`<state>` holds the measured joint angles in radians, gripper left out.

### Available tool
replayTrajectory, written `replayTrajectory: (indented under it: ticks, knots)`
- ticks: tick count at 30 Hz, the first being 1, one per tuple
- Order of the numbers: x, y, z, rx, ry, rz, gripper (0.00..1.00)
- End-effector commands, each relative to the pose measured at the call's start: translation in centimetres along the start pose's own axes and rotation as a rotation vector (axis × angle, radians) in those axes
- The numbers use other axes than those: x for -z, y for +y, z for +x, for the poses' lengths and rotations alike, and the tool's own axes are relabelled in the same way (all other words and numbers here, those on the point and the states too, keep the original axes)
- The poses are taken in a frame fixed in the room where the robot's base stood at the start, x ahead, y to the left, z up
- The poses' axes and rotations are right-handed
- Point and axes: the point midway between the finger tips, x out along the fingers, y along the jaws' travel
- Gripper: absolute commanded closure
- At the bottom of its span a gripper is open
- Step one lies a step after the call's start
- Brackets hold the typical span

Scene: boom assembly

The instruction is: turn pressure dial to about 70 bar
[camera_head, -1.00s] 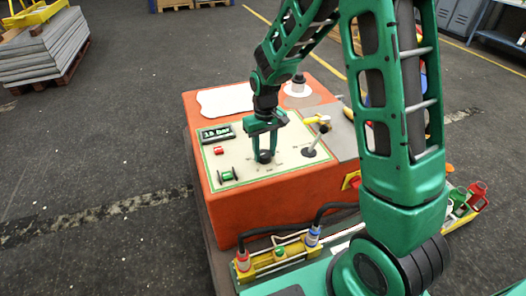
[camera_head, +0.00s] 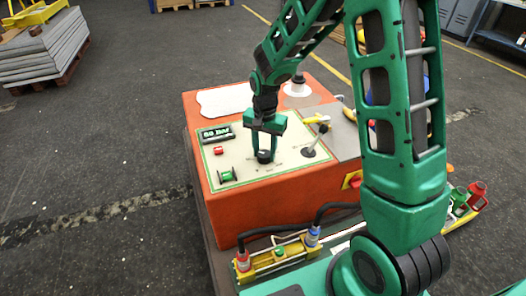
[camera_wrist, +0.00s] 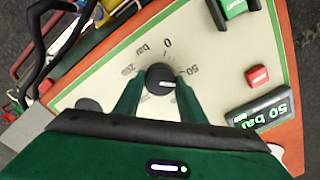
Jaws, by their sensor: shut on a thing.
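The black pressure dial (camera_head: 264,157) stands on the cream panel of the orange console. In the wrist view the dial (camera_wrist: 160,77) has a white pointer line aimed near the 50 mark, and scale marks 0, 50 and 200 show around it. My gripper (camera_head: 265,150) points down over the dial, with its two green fingers shut on opposite sides of it, as the wrist view also shows (camera_wrist: 158,88). The digital display (camera_wrist: 264,109) looks like 50 bar in the wrist view; its digits are blurred in the head view (camera_head: 216,134).
Hoses with red and blue couplings (camera_head: 312,236) run along the console's front.

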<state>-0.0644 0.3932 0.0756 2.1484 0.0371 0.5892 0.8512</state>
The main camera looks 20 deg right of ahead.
Motion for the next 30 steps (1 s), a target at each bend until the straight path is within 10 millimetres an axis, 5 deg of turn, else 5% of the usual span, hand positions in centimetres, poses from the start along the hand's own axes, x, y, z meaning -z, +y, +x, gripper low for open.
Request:
replayTrajectory:
  ticks: [24,25,27,30]
  knots:
    - [0.16,-0.28,-0.16,0.007,0.005,0.127,0.86]
    - [0.16,-0.28,-0.16,0.007,0.005,0.127,0.61]
    - [0.14,-0.27,-0.15,0.006,0.005,0.126,0.44]
    - [0.09,-0.22,-0.11,0.005,0.003,0.126,0.44]
